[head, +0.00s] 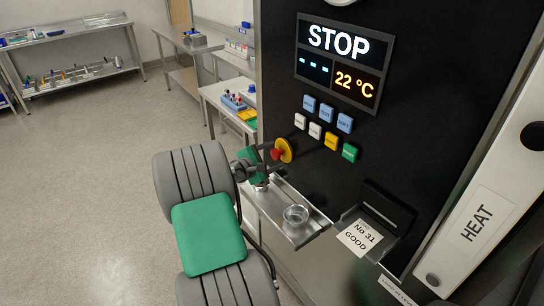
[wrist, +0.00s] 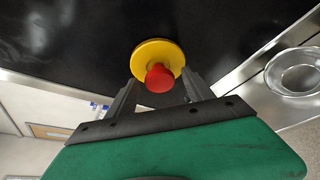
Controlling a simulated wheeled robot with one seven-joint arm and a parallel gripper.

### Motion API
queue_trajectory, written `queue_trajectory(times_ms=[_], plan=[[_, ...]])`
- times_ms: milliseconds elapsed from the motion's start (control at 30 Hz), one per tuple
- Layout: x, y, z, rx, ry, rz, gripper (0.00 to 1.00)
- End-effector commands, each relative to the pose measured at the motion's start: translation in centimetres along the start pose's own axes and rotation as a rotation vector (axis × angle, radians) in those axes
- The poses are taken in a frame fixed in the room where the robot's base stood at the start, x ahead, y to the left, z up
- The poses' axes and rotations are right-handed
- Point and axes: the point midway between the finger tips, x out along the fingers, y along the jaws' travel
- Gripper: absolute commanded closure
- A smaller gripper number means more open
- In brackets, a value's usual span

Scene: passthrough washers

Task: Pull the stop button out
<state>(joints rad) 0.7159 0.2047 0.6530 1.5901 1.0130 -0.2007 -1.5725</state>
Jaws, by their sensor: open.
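The stop button is a red mushroom knob (head: 276,154) on a round yellow base (head: 285,150), on the black front panel of the machine. In the wrist view the red knob (wrist: 159,78) stands out from the yellow disc (wrist: 158,55). My gripper (head: 266,152) is at the button in the head view, and part of it is hidden by my own arm. In the wrist view my gripper (wrist: 160,90) is open, with one finger on each side of the knob. I see no clear contact between fingers and knob. The display (head: 338,58) reads STOP and 22 °C.
Blue, white, yellow and green square buttons (head: 331,141) sit above and right of the stop button. Below is a metal shelf (head: 312,232) with a glass dish (head: 296,214). A card (head: 360,238) reads No 31 GOOD. Benches stand behind; the floor at left is clear.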

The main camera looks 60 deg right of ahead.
Motion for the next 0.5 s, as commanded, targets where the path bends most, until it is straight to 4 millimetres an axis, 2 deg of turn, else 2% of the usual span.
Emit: queue_trajectory(times_ms=[200,500], plan=[[-0.8,0.1,-0.1,0.000,0.001,0.003,0.40],[-6.7,0.1,-0.2,-0.001,0.003,0.004,0.40]])
